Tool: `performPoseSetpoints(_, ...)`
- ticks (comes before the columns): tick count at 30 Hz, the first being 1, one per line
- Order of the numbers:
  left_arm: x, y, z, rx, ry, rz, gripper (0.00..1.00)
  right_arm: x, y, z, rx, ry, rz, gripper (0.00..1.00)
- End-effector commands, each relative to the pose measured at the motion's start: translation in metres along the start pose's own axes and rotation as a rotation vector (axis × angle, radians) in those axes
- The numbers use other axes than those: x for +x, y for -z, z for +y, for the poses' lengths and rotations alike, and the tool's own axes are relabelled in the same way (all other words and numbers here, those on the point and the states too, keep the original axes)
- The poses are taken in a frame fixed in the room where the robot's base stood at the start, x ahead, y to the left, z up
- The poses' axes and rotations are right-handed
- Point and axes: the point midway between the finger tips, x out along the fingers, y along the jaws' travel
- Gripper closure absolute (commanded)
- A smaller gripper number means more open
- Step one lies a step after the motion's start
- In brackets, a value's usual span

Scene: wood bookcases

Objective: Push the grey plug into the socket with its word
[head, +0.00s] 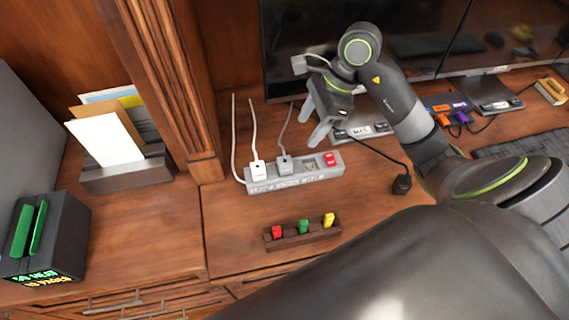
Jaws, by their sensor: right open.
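A grey plug (285,163) with a grey cord stands upright on the grey power strip (262,186), at its second position from the left. I cannot tell how deep it sits. A white plug (258,168) with a white cord is to its left on the same strip. The strip has lettering along its front edge, too small to read, and a red switch (330,158) at its right end. My right gripper (314,122) is open and empty, above and behind the strip, to the right of the grey plug. My left gripper is out of view.
A black plug (402,184) on a black cord lies on the desk right of the strip. A small wooden rack (290,241) with red, green and yellow pieces stands in front. A paper holder (125,172) and dark box (66,236) are at left.

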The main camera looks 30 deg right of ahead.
Motion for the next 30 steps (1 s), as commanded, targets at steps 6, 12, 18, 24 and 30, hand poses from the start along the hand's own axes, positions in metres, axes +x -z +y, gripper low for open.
performPoseSetpoints(6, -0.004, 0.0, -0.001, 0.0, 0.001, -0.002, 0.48, 0.038, -0.001, 0.001, 0.003, -0.005, -0.005, 0.44)
performPoseSetpoints(12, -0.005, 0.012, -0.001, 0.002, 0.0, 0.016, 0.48, 0.063, -0.001, 0.001, 0.001, -0.003, -0.003, 0.44)
performPoseSetpoints(18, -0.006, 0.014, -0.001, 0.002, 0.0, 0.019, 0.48, 0.073, -0.001, 0.001, 0.0, -0.001, -0.001, 0.44)
performPoseSetpoints(24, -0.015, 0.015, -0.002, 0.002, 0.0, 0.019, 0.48, 0.093, -0.006, 0.006, 0.002, -0.005, -0.004, 0.44)
performPoseSetpoints(30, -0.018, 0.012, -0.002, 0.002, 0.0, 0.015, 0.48, 0.118, -0.006, 0.007, 0.002, -0.003, -0.002, 0.44)
